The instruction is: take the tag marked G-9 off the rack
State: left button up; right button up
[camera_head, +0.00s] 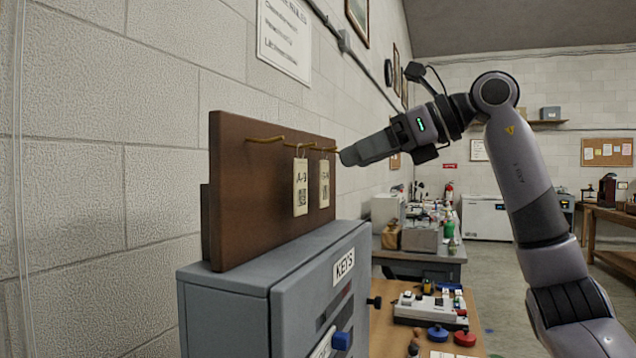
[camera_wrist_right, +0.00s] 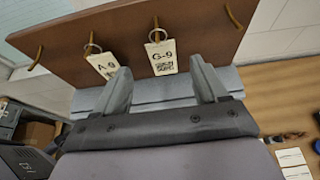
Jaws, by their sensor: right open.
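The rack is a brown board (camera_head: 235,190) with brass hooks, standing on a grey key cabinet (camera_head: 230,290). The G-9 tag (camera_wrist_right: 162,58), cream with a printed code, hangs by a ring from a hook. The A-9 tag (camera_wrist_right: 103,65) hangs on the hook to its left. In the head view A-9 (camera_head: 300,190) is nearer and the other tag (camera_head: 324,184) is farther, its print hard to read. My right gripper (camera_head: 345,157) is open at the board's far end. In the wrist view its fingers (camera_wrist_right: 162,82) lie either side of G-9's line, with nothing between them. My left gripper is out of view.
Empty hooks show at the left (camera_wrist_right: 38,58) and right (camera_wrist_right: 233,15) of the tags in the wrist view. The block wall is close on the left. A wooden table (camera_head: 385,340) with a white device (camera_head: 430,308) stands beyond the cabinet.

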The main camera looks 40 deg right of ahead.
aim_at(325, 168)
jog(key=x, duration=0.5)
jog(key=shift+w+d, duration=0.1)
jog(key=c, duration=1.1)
jog(key=shift+r, duration=0.25)
jog(key=s+d, duration=0.2)
jog(key=s, duration=0.3)
jog(key=s+d+b, duration=0.1)
jog(key=s+d, duration=0.2)
jog(key=s, duration=0.2)
jog(key=s+d, duration=0.3)
jog(key=s, duration=0.3)
jog(key=shift+d, duration=0.15)
jog(key=shift+r, duration=0.15)
jog(key=shift+r+p, duration=0.35)
jog(key=shift+p, duration=0.1)
